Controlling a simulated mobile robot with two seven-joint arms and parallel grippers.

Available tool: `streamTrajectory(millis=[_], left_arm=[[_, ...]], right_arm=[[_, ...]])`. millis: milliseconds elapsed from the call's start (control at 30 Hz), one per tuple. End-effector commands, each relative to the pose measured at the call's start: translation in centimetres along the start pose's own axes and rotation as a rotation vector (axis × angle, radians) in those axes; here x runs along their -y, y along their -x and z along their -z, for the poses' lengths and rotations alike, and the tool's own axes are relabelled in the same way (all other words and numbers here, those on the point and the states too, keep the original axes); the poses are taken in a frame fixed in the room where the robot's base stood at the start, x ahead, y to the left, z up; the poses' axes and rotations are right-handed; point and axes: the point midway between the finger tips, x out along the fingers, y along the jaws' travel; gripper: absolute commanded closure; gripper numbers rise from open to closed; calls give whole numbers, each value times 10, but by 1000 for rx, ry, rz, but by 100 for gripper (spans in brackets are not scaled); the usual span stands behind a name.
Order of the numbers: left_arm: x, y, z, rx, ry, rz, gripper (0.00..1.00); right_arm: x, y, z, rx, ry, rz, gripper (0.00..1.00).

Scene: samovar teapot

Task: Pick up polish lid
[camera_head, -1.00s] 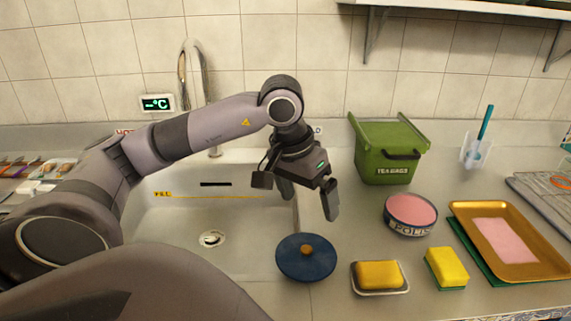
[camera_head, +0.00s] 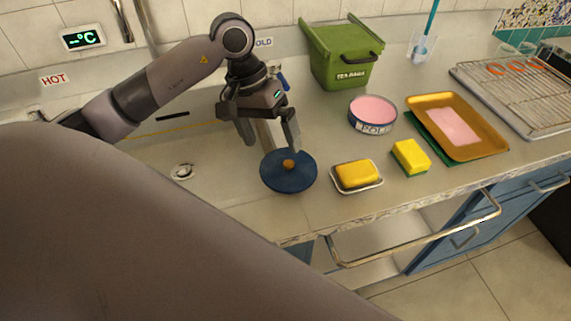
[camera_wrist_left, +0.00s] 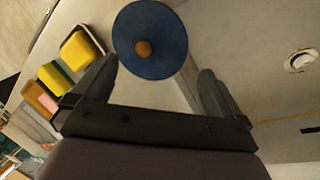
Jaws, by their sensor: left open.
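The polish lid (camera_head: 275,178) is a round dark blue disc with a small orange-brown knob (camera_head: 288,164). It lies at the sink's right edge. My left gripper (camera_head: 272,146) is open and empty, just behind and above the lid. In the left wrist view the lid (camera_wrist_left: 150,20) shows whole or nearly so, beyond the spread fingers (camera_wrist_left: 153,85), with its knob between their lines. The fingers look apart from the lid. The polish tin (camera_head: 372,114), with pink contents, stands open to the lid's right. My right gripper is not in view.
A yellow soap bar in a dish (camera_head: 357,175) lies close to the lid's right, then a yellow-green sponge (camera_head: 411,157). A green tea bags bin (camera_head: 341,62) stands behind. A gold tray (camera_head: 457,126) and wire rack (camera_head: 515,92) are further right. The sink basin (camera_head: 215,165) is left.

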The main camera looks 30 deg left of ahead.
Motion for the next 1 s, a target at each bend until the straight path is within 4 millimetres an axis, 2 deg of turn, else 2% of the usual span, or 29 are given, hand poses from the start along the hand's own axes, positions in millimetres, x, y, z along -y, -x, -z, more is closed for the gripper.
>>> streamTrajectory(millis=[400,700,733,867,900,1000], left_arm=[[-2,-47,-3,2,1,-2,0],[-1,-53,-3,-2,0,1,0],[-1,-53,-3,-2,0,1,6],[-1,-53,-3,-2,0,1,49],[-1,-53,-3,-2,0,1,53],[-1,-53,-3,-2,0,1,54]], right_arm=[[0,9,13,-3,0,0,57],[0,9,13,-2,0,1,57],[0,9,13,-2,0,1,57],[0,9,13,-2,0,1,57],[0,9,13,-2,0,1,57],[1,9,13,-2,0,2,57]])
